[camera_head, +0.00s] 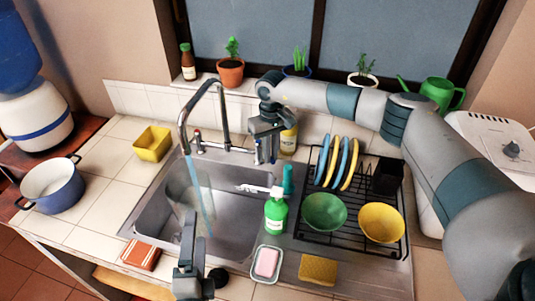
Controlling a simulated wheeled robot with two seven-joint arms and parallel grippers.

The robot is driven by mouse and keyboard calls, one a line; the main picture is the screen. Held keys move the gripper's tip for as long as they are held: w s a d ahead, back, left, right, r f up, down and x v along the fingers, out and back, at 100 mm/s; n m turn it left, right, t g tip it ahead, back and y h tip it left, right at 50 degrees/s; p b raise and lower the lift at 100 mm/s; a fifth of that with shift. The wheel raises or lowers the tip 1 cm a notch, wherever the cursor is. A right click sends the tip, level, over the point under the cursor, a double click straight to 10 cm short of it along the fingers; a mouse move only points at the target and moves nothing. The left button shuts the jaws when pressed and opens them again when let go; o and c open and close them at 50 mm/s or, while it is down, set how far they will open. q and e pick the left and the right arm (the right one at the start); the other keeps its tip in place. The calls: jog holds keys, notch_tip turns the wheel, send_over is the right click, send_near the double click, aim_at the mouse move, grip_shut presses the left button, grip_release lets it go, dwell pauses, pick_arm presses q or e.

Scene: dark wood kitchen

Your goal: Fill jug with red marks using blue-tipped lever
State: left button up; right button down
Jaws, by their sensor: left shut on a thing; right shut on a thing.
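The clear grey jug (177,192) is in the left basin of the sink, under the spout of the tall faucet (183,112). Its red marks cannot be made out. A blue stream of water (203,194) falls from the spout at the jug; the water level inside is unclear. My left gripper (190,222) is shut on the jug at its near side. My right gripper (265,152) is shut on the blue-tipped lever (257,145), right of the faucet, and partly hides it. A red-tipped lever (197,135) stands left of it, free.
A green soap bottle (275,217) stands right of the basin. A dish rack (330,238) with plates and bowls is at the right. A soap dish (266,262) and a yellow sponge (318,269) lie in front. Potted plants line the sill.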

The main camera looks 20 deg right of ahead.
dwell(0.4)
jog(key=c, duration=1.8)
grip_release()
jog(key=shift+r, duration=0.15)
notch_tip(320, 180, up, 12)
